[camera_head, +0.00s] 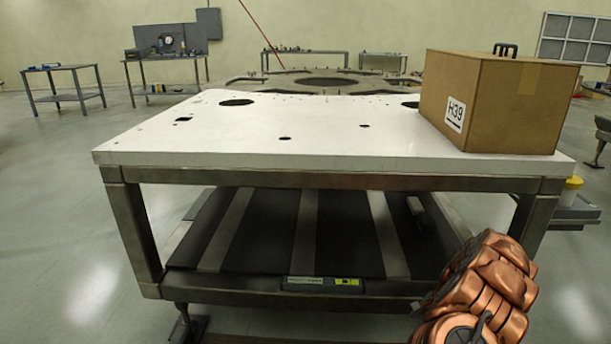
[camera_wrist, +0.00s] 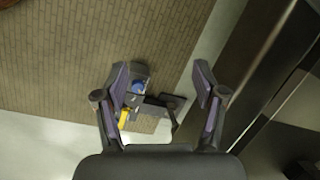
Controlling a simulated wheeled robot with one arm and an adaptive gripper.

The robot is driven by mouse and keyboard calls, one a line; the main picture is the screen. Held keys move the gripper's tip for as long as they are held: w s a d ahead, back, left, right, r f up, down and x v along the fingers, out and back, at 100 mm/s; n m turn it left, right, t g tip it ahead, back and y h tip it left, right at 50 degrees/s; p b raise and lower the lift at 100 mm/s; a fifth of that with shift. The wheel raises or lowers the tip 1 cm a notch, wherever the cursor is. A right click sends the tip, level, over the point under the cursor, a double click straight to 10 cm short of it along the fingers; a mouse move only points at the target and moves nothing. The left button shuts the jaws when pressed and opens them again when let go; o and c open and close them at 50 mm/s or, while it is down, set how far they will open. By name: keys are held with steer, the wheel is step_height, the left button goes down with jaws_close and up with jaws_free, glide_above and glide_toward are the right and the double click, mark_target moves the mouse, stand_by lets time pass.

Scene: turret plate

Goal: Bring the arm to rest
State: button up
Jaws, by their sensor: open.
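My gripper (camera_wrist: 160,85) shows in the wrist view with its two fingers spread apart and nothing between them. Beyond the fingers lie a patterned tan surface, a strip of pale floor and a dark metal frame. In the head view my copper-coloured arm (camera_head: 478,293) is at the lower right, in front of the right end of the table. The gripper itself is not visible in the head view. The white-topped table (camera_head: 230,140) stands straight ahead.
A cardboard box (camera_head: 495,100) marked H39 sits on the table's right end. The tabletop's left and middle are clear, with several dark holes. A large round plate (camera_head: 290,84) lies behind it. A small blue and yellow object (camera_wrist: 130,100) shows beyond the gripper. Floor is open at left.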

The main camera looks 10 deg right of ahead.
steer(key=w+a+r+n+y+p, duration=0.1)
steer(key=a+r+n+p, duration=0.1)
steer(key=a+r, duration=0.6)
steer(key=w+a+r+n+p, duration=0.2)
steer(key=a+r+n+p, duration=0.1)
steer(key=a+r, duration=0.55)
steer(key=s+a+r+n+g+p, duration=0.1)
steer(key=s+a+r+n+p, duration=0.15)
steer(key=a+r, duration=0.4)
steer(key=s+a+r+n+p, duration=0.2)
steer(key=s+a+r, duration=0.15)
steer(key=r, duration=0.65)
steer(key=s+a+r+n+g+h+p, duration=0.15)
steer(key=s+a+r+n+p, duration=0.35)
steer(key=s+r, duration=0.85)
steer(key=s+r+n+h+p, duration=0.1)
steer(key=s+r+p, duration=0.2)
steer(key=s, duration=0.6)
steer(key=s+r+h+p, duration=0.1)
steer(key=s+r+p, duration=0.3)
steer(key=s, duration=0.5)
steer(key=shift+s+r+n+g+p, duration=0.2)
steer(key=shift+s+n+g+p, duration=0.15)
steer(key=shift+g+p, duration=0.15)
